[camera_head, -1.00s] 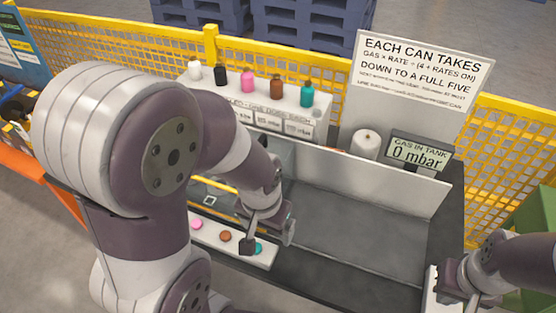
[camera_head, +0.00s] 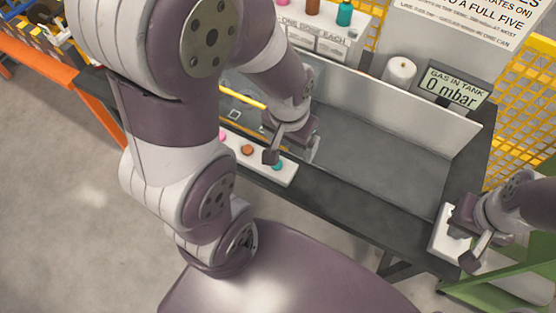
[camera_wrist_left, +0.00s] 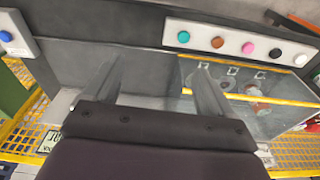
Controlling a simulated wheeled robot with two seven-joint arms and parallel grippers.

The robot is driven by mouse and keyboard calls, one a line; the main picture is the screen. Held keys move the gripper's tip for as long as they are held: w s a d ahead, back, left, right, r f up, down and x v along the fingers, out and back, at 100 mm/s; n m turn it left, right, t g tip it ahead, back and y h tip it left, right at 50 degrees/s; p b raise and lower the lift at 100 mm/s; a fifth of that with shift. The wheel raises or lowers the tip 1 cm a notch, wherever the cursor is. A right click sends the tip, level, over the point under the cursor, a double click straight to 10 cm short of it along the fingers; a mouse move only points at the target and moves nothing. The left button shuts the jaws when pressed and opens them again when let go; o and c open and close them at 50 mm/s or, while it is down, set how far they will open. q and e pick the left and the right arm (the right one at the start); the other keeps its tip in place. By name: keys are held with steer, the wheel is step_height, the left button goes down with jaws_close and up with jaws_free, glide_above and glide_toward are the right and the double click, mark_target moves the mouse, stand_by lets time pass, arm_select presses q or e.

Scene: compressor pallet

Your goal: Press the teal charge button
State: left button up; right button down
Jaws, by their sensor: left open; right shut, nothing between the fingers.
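The teal charge button (camera_head: 277,167) sits at the right end of a white button strip (camera_head: 284,178) on the front edge of the bench. It also shows in the left wrist view (camera_wrist_left: 184,36), unobstructed. My left gripper (camera_head: 291,157) is open and empty, just behind and above the teal end of the strip; one finger overlaps the area beside the button. Contact with the button is not visible. Its fingers (camera_wrist_left: 158,90) point below the strip in the wrist view. My right gripper (camera_head: 471,262) is shut and empty by a white box (camera_head: 440,240) at right.
Brown (camera_head: 247,150) and pink (camera_head: 222,135) buttons share the strip; black and white ones show in the wrist view, where a blue button (camera_wrist_left: 6,36) sits on a separate box. The display (camera_head: 455,88) reads 0 mbar. A grey tray area (camera_head: 390,145) lies empty.

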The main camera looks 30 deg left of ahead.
arm_select(q)
jaws_close()
stand_by(0.3)
stand_by(1.5)
